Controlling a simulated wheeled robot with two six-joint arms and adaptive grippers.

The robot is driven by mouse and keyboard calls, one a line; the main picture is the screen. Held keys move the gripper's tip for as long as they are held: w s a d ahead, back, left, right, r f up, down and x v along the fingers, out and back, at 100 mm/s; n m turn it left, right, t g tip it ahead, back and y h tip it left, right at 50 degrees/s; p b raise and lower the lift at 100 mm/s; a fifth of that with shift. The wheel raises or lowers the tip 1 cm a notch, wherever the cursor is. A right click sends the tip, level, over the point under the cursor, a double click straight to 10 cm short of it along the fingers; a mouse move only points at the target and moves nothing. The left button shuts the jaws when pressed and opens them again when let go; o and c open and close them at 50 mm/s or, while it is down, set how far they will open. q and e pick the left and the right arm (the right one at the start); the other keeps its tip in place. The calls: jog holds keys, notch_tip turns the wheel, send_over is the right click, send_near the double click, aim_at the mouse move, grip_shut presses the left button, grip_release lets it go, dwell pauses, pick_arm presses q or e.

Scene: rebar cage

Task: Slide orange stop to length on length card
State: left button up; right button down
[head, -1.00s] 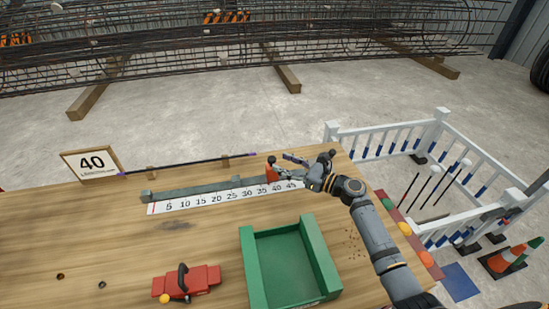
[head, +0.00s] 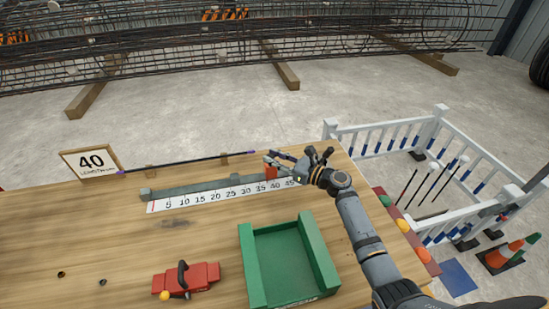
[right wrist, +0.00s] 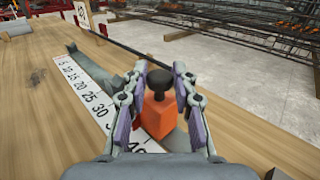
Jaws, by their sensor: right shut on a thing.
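The length card (head: 92,163) reads 40 and stands at the back left of the bench. The orange stop (head: 271,172) is a small block with a black knob, on the grey rail (head: 205,189) behind the white number scale (head: 215,197). It sits close to the 40 mark; its exact reading cannot be told. My right gripper (head: 277,161) is shut on the stop. In the right wrist view its purple-padded fingers (right wrist: 160,85) lie on both sides of the orange block (right wrist: 158,117), with the knob between them. My left gripper is out of view.
A thin dark bar (head: 185,163) with purple ends lies behind the rail. A green tray (head: 327,262) and a red tool (head: 187,280) are on the bench in front. White railings (head: 385,127) stand beyond the right edge. The bench's left part is mostly clear.

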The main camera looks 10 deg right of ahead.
jog(key=shift+d+f+b, duration=0.1)
jog(key=shift+d+b, duration=0.2)
jog(key=shift+d, duration=1)
jog(key=c, duration=1.1)
grip_release()
jog(key=shift+o, duration=0.2)
jog(key=shift+s+d, duration=0.3)
jog(key=v, duration=1.1)
jog(key=shift+s, duration=0.1)
